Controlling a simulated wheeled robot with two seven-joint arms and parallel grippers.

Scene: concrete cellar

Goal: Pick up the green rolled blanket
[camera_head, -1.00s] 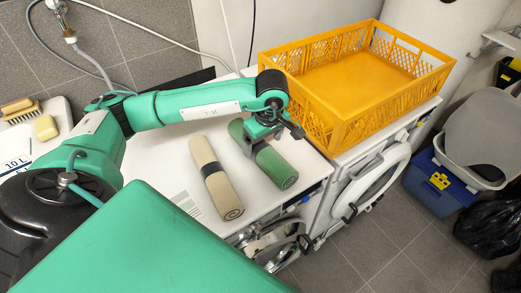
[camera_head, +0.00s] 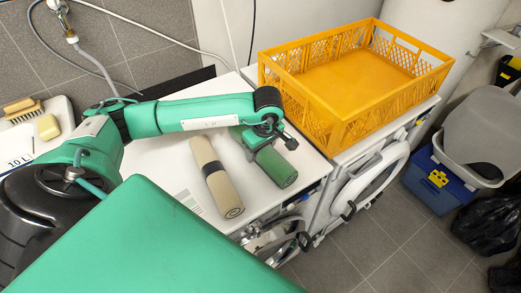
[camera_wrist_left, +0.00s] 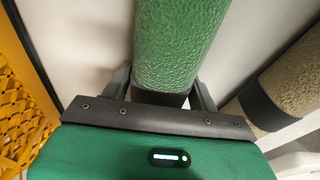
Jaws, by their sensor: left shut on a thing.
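The green rolled blanket (camera_head: 276,168) lies on the white washer top (camera_head: 160,165) in the head view, with a dark band around its middle. My left gripper (camera_head: 258,143) is over its middle and shut on it. In the left wrist view the green rolled blanket (camera_wrist_left: 178,45) runs up from between the two fingers (camera_wrist_left: 163,97), one on each side of it. The gripper hides part of the roll's middle. I cannot tell whether the roll is lifted off the surface. My right gripper is not in view.
A beige roll (camera_head: 215,174) with a dark band lies close to the left of the green one. A yellow crate (camera_head: 345,125) stands on the neighbouring machine to the right. A blue box (camera_head: 436,188) and black bags (camera_head: 483,222) are on the floor.

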